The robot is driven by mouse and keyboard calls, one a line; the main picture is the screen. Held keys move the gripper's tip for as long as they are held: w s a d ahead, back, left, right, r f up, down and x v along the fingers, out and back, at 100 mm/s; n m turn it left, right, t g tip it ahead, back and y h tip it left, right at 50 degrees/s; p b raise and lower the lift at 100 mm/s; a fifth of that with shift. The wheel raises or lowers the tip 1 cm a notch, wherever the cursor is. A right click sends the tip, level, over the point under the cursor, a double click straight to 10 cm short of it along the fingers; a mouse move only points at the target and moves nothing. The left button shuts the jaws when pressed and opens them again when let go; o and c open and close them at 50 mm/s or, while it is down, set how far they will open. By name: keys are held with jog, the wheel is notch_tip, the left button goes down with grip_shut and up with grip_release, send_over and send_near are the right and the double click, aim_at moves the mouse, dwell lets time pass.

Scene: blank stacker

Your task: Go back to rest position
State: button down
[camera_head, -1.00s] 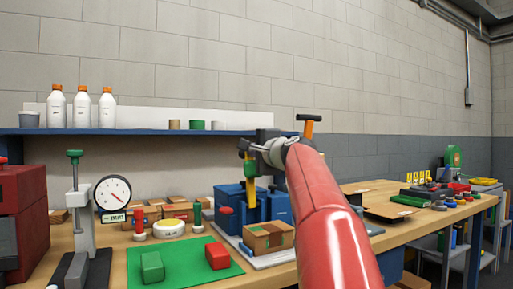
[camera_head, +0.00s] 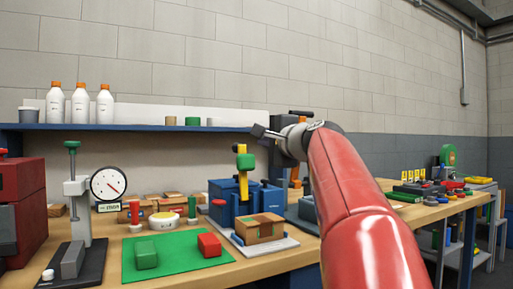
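My red arm rises from the lower right, and its grey wrist ends above the bench near the shelf edge. My gripper (camera_head: 268,133) is seen small and from behind at the wrist's left side. Its fingers cannot be made out, so I cannot tell whether it is open or shut. It appears above and right of the blue fixture (camera_head: 222,205) with its yellow lever and green knob (camera_head: 246,160). A wooden block (camera_head: 260,228) sits on the light plate in front of the fixture. My arm hides part of the bench behind it.
A green mat (camera_head: 180,262) with a green block (camera_head: 146,254) and a red block (camera_head: 209,245) lies at the front. A dial gauge stand (camera_head: 109,186) is at left. A blue shelf (camera_head: 140,127) holds several bottles. More items lie on the bench's right part.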

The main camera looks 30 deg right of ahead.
jog(key=s+a+f+n+g, duration=0.35)
jog(key=s+a+f, duration=0.25)
jog(key=f, duration=0.5)
jog(key=s+a+f+n+g+y, duration=0.1)
jog(key=s+a+f+n+g, duration=0.2)
jog(key=s+a+f+n, duration=0.55)
jog(key=s+a+f+n+g, duration=0.1)
jog(key=s+a+f+g, duration=0.3)
jog(key=f, duration=1)
jog(key=s+d+f+n+g+h, duration=0.1)
jog(key=s+f+n, duration=0.3)
jog(key=s+f, duration=0.6)
notch_tip(320, 180, down, 2)
jog(key=shift+s+d+f+n+g+h, duration=0.2)
jog(key=shift+n+g+h, duration=0.1)
jog(key=shift+g, duration=0.35)
